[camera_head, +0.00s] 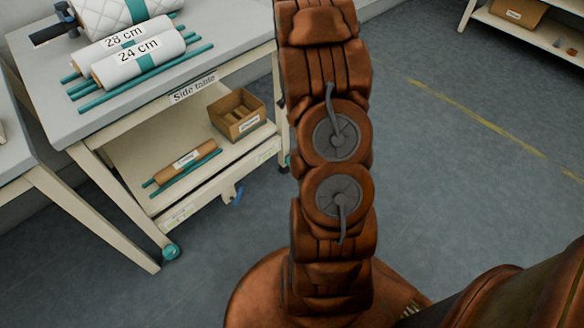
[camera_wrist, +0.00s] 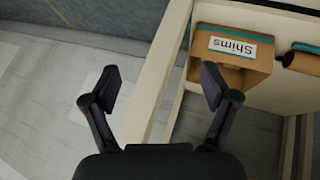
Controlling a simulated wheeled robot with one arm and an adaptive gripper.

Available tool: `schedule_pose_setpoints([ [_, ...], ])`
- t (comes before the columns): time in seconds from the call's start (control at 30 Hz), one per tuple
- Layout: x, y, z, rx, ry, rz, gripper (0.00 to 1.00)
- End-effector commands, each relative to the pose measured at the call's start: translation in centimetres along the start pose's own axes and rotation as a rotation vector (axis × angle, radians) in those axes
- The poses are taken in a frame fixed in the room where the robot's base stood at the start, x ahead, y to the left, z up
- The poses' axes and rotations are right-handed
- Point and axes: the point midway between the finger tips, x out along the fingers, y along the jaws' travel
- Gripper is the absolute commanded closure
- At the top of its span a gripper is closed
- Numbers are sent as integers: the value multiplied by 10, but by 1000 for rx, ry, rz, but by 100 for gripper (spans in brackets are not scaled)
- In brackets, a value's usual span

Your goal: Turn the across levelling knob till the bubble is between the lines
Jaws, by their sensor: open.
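My gripper (camera_wrist: 157,88) shows in the wrist view, with its two dark fingers wide apart and nothing between them. Beyond the fingers are a pale frame post and the grey floor. The gripper does not show in the head view, where my copper-coloured arm fills the middle. I see no levelling knob, bubble or lines that I can make out in either view.
A side table (camera_head: 60,112) at the left bears white rolls (camera_head: 138,62) marked 28 cm and 24 cm, with teal rods. Its lower shelf holds an open cardboard box (camera_head: 237,128). A box labelled Shims (camera_wrist: 230,56) is right of my gripper. Floor at the right (camera_head: 470,190) is clear.

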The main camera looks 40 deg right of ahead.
Motion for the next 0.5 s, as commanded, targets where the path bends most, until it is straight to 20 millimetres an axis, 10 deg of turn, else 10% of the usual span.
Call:
schedule_pose_setpoints([
  [0.5, 203, -21, 112, 34, 273, -131, 15],
])
